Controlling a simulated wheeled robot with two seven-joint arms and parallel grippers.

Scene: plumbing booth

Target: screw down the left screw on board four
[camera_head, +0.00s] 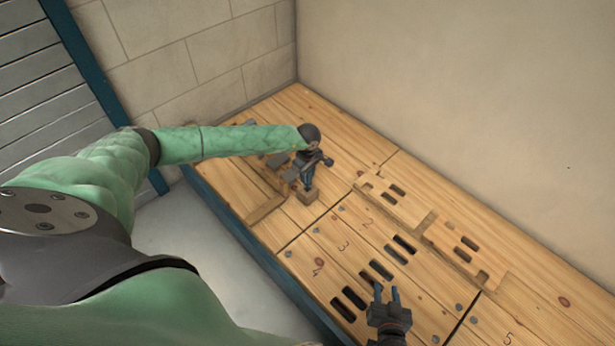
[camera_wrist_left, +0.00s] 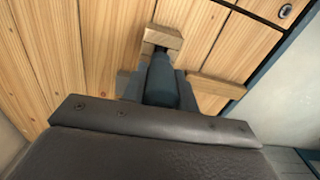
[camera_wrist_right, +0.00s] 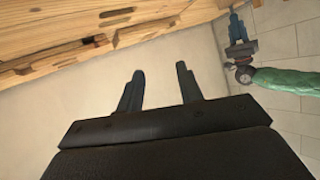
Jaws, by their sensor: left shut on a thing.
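Board four, with its number 4 (camera_head: 318,262), lies near the front of the wooden bench. A grey screw head (camera_head: 288,254) sits at its left end. My left gripper (camera_head: 304,174) is beyond that end, at the far left of the bench. It is shut on a dark tool (camera_wrist_left: 162,80), likely a screwdriver, standing at a small wooden block (camera_wrist_left: 163,38), which also shows in the head view (camera_head: 308,196). The tool's tip is hidden. My right gripper (camera_head: 388,298) is open and empty over the slots of the numbered boards; its fingers show apart in the right wrist view (camera_wrist_right: 158,88).
Wooden pieces (camera_head: 266,209) lie by the left gripper. Slotted raised boards (camera_head: 410,212) stand along the back. Dark slots (camera_head: 354,298) are in the boards. A wall rises behind the bench, and a teal edge (camera_head: 230,235) runs along its front.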

